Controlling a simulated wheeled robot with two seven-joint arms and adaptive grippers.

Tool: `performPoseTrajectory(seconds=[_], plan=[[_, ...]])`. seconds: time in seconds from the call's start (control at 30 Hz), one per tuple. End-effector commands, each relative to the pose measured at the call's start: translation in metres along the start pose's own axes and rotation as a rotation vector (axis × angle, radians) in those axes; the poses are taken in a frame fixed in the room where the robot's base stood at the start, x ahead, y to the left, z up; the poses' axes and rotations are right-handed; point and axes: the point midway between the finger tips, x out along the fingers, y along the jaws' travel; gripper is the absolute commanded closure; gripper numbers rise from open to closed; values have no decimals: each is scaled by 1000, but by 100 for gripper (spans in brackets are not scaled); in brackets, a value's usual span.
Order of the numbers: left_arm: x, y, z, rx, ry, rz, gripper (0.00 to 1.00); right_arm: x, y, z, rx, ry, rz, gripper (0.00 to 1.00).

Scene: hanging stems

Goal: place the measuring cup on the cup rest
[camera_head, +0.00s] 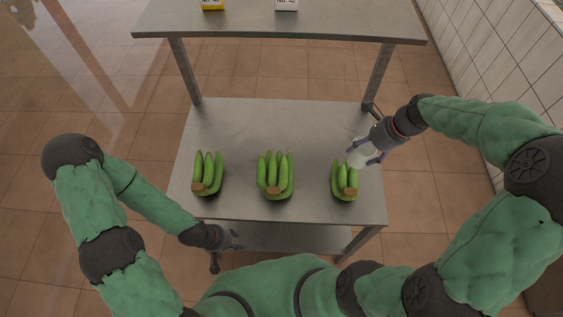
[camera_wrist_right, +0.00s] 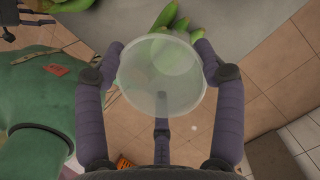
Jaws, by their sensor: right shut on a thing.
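The measuring cup (camera_head: 358,156) is a translucent whitish round vessel at the right side of the metal table. My right gripper (camera_head: 364,158) is shut on it and holds it near the right bunch of bananas. In the right wrist view the cup (camera_wrist_right: 160,75) fills the space between the gripper's fingers (camera_wrist_right: 160,85), its round face toward the camera. My left gripper (camera_head: 233,240) hangs in front of the table's front edge, apart from the bananas; its fingers are too small to read. I cannot make out a cup rest in either view.
Three green banana bunches stand on the metal table (camera_head: 230,125): left (camera_head: 208,172), middle (camera_head: 274,174) and right (camera_head: 343,180). A higher shelf (camera_head: 330,22) at the back carries a yellow box (camera_head: 212,4) and a white box (camera_head: 286,4). The table's rear half is clear.

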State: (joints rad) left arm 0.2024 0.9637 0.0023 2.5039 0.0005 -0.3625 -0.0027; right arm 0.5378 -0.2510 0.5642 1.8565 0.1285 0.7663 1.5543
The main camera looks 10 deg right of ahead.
Motion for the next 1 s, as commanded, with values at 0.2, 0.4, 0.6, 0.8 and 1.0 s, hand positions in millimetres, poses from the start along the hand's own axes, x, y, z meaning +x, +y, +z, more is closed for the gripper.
performPoseTrajectory(seconds=[0.2, 0.4, 0.6, 0.8, 1.0], plan=[[9, -3, 0, 0, -1, 0, 60, 32, 16, 26, -7, -1, 5, 58], [18, -6, -1, 0, 0, 0, 60, 64, 32, 55, -8, -1, 5, 58], [29, -10, -1, 0, 0, 0, 60, 104, 43, 68, -5, 1, 5, 58], [35, -12, -2, 0, 0, 0, 60, 126, 48, 75, -2, 0, 2, 58], [38, -14, -2, 0, 0, 0, 60, 137, 51, 78, -2, 0, 3, 58]])
